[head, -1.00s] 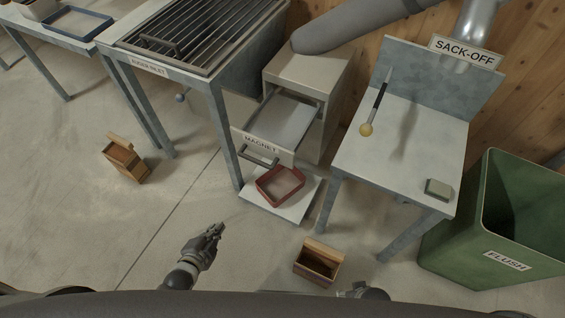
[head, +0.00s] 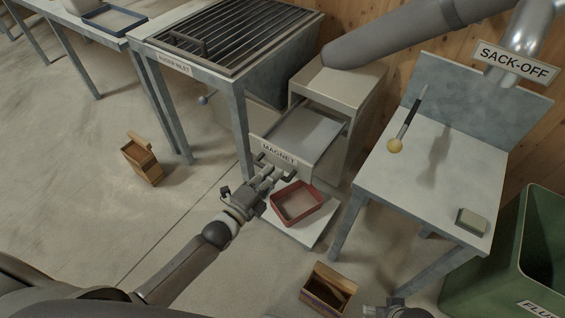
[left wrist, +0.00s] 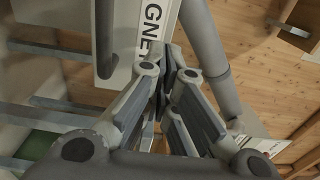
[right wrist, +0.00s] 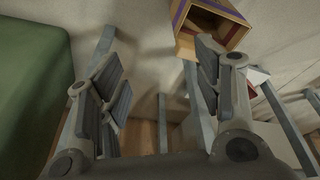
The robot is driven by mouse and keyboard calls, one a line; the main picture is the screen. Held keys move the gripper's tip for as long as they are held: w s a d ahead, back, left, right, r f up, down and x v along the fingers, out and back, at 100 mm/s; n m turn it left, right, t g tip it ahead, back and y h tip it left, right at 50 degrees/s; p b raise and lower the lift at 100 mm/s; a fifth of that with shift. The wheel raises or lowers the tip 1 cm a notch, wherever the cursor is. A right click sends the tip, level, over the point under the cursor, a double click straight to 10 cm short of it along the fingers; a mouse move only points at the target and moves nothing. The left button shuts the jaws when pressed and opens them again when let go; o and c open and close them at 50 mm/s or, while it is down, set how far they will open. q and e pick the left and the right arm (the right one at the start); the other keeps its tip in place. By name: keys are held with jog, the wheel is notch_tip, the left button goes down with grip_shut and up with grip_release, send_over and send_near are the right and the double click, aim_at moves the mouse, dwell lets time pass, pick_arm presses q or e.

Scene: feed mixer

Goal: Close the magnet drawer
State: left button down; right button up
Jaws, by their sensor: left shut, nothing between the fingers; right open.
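The magnet drawer (head: 309,136) is pulled out of its grey cabinet (head: 345,85), and its open tray top shows. Its front carries a MAGNET label (head: 279,153) and a dark bar handle. My left gripper (head: 270,174) is shut and empty, with its fingertips at the drawer front by the handle; I cannot tell whether they touch. In the left wrist view the shut fingers (left wrist: 177,75) are close beside the labelled front (left wrist: 150,30). My right gripper (right wrist: 160,95) is open and empty, low near the front, and shows only partly in the head view (head: 395,310).
A red tray (head: 318,209) sits on a low white platform below the drawer. A wooden box (head: 328,290) stands on the floor in front, another (head: 143,160) at left. The sack-off table (head: 440,185) and green flush bin (head: 505,250) are at right.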

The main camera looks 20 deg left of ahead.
aim_at(288, 155)
pick_arm(q)
jog(key=shift+b+x, duration=0.4)
jog(key=shift+x, duration=2.25)
pick_arm(e)
jog(key=shift+w+r, duration=0.1)
jog(key=shift+r, duration=1.8)
pick_arm(q)
jog(key=shift+w, duration=0.1)
